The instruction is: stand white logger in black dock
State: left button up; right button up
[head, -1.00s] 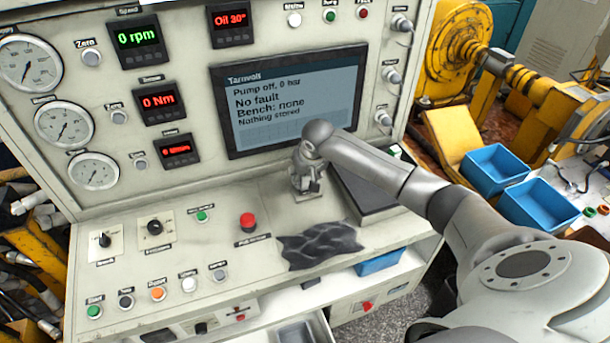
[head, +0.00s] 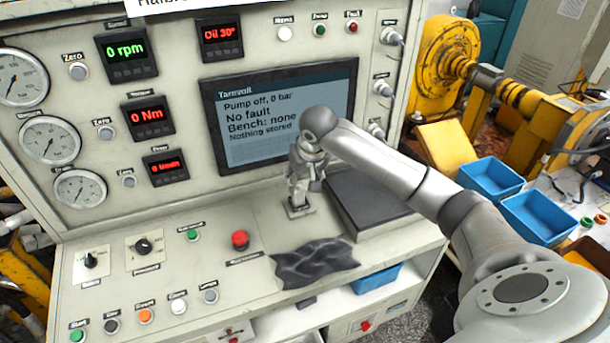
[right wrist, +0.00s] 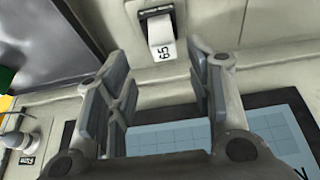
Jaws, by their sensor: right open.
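A small white block with dark digits on its face, apparently the white logger (right wrist: 161,40), shows at the top centre of the right wrist view. A dark piece, apparently the black dock (right wrist: 155,12), borders its upper end. The logger seems to stand in it, but how deep I cannot tell. My right gripper (right wrist: 160,95) is open and empty, its fingers apart and clear of the logger. In the head view my right gripper (head: 303,180) hangs above the desk, over a small dark-edged base (head: 300,209). My left gripper is out of view.
The control panel screen (head: 240,125) is close behind the gripper. A dark flat box (head: 370,205) lies right of it. A crumpled black cloth (head: 313,263) and a red button (head: 240,238) are in front. Blue bins (head: 490,178) stand farther right.

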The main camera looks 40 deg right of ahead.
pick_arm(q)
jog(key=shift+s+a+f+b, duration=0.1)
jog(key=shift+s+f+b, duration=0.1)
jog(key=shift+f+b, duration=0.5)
pick_arm(e)
jog(key=v, duration=0.4)
jog(key=shift+a+r, duration=0.1)
jog(key=shift+r, duration=0.1)
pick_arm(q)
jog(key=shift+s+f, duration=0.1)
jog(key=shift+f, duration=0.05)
pick_arm(e)
jog(key=shift+w, duration=0.15)
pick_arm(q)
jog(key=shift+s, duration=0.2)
